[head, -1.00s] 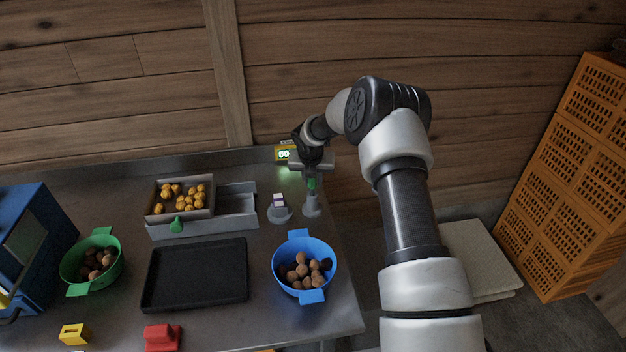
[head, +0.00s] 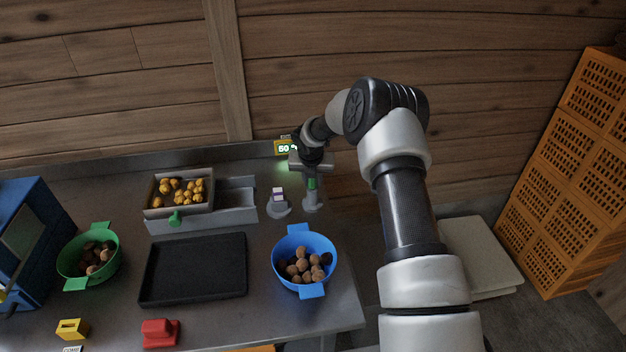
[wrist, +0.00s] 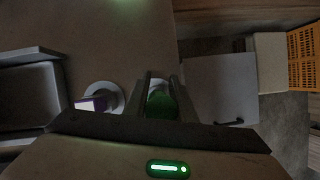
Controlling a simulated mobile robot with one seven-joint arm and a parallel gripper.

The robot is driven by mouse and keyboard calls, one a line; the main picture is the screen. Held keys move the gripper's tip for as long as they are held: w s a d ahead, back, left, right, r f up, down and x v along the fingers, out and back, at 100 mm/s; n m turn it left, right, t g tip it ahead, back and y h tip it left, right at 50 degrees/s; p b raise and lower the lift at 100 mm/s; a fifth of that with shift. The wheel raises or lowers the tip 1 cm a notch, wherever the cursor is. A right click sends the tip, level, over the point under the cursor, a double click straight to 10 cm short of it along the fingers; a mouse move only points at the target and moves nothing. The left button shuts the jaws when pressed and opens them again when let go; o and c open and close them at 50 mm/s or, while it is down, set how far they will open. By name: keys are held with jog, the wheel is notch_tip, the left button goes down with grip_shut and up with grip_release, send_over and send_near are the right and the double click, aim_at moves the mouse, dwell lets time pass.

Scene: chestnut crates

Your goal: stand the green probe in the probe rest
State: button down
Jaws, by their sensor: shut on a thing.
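My gripper (head: 312,178) points down at the back right of the metal table, shut on the green probe (head: 312,184). The probe looks upright. In the wrist view, the green probe (wrist: 160,104) sits between the two dark fingers. A grey round stand (head: 312,204), which looks like the probe rest, is directly below the probe. The fingers and probe hide part of it, and I cannot tell whether the probe's lower end is inside or touching it.
Left of it stands a grey round holder (head: 279,209) with a purple-and-white piece, also in the wrist view (wrist: 117,97). A lit display (head: 286,148) is behind. A blue pot (head: 318,243) stands in front. The table's right edge is close.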

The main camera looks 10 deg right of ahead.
jog(key=shift+f, duration=0.5)
jog(key=c, duration=1.4)
grip_release()
jog(key=shift+r, duration=0.1)
jog(key=v, duration=1.7)
jog(key=shift+r, duration=0.15)
jog(key=shift+s+r, duration=0.1)
